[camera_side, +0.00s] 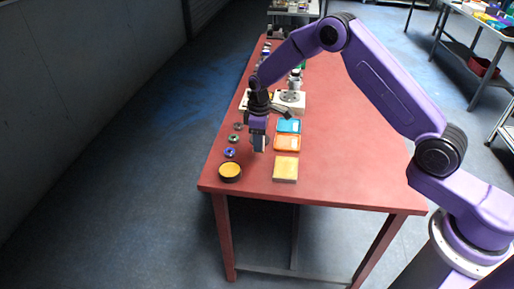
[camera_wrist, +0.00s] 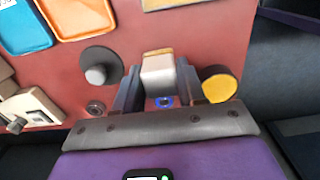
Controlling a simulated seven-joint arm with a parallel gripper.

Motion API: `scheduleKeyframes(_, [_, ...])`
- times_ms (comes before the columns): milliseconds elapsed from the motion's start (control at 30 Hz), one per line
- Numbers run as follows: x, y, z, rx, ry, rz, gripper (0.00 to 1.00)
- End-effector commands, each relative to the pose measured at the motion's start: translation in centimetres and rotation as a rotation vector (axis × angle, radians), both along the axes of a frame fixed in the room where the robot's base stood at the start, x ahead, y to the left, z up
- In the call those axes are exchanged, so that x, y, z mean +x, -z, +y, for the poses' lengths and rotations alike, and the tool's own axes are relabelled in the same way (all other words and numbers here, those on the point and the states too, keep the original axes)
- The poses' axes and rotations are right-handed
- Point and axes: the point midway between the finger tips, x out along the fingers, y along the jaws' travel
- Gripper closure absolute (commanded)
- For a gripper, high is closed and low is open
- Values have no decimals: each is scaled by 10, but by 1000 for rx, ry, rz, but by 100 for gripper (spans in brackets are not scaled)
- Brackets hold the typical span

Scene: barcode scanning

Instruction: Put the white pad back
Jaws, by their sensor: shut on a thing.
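My gripper (camera_side: 259,146) is above the left part of the red table, pointing down. In the wrist view my gripper (camera_wrist: 157,92) has its two dark fingers shut on a small whitish block, the white pad (camera_wrist: 158,74). The pad has a tan far edge and sticks out past the fingertips. In the side view only a small pale patch shows at the fingers, and I cannot tell the gap to the table.
A round black tin with a yellow top (camera_side: 230,171) and a blue ring (camera_side: 229,152) lie left. A grey knobbed disc (camera_wrist: 100,68) is close by. The table's right side is clear.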

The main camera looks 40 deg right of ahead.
Motion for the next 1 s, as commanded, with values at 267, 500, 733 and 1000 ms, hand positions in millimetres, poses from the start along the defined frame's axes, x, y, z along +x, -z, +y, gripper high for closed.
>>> scheduleKeyframes(267, [10,17,2,-1,0,2,84])
scheduleKeyframes(500, [9,42,2,0,0,1,84])
scheduleKeyframes(733, [10,42,2,1,0,-1,84])
scheduleKeyframes(1000, [10,45,2,0,0,-1,34])
